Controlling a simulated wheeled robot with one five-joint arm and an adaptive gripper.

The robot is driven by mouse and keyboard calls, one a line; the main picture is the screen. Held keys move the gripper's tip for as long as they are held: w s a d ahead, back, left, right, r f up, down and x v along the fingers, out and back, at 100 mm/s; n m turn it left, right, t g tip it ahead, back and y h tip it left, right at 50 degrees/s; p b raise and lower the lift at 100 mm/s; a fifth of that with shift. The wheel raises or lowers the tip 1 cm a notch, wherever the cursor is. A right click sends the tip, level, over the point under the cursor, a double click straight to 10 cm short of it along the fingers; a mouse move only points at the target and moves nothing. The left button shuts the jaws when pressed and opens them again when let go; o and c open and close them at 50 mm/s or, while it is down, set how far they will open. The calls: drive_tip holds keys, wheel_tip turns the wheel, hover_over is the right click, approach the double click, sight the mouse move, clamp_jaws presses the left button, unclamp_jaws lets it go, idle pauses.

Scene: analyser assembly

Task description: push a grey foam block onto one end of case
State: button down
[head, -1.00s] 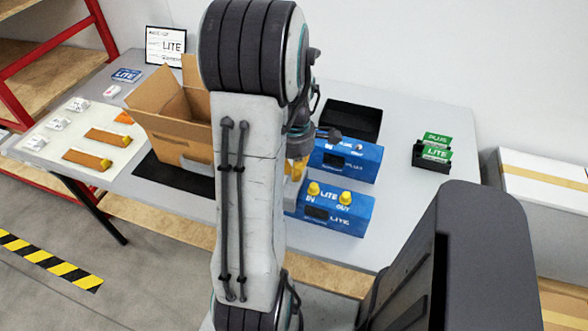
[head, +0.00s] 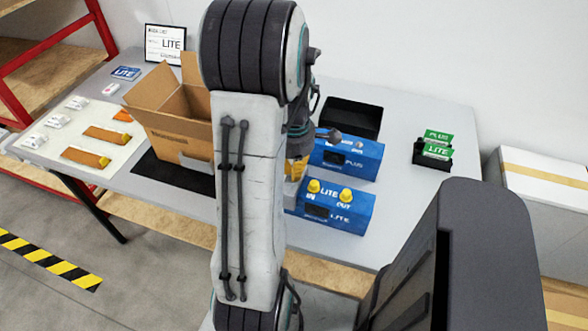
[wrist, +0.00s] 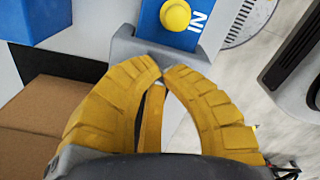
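The blue LITE case (head: 345,222) with two yellow caps lies at the table's front. In the wrist view, its IN end (wrist: 186,22) is at the top. A grey foam block (wrist: 128,48) sits at that end, against the case; I cannot tell how fully it is seated. It shows partly in the head view (head: 291,194), left of the case. My yellow gripper (wrist: 164,67) has its fingertips together at the block's near side, with no object visible between them. In the head view my gripper (head: 297,170) is partly hidden by my arm.
A blue PLUS case (head: 350,160) lies behind the LITE case. An open carton (head: 172,134) stands left on a black mat (head: 160,172), a grey piece at its lower right corner. A black tray (head: 350,118) and a card holder (head: 432,158) stand behind and right.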

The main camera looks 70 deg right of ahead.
drive_tip(key=shift+f+b, duration=0.55)
drive_tip(key=shift+f, duration=0.1)
idle(0.6)
drive_tip(key=shift+r, duration=0.1)
idle(0.3)
drive_tip(key=shift+r+p, duration=2.45)
drive_tip(key=shift+r, duration=0.5)
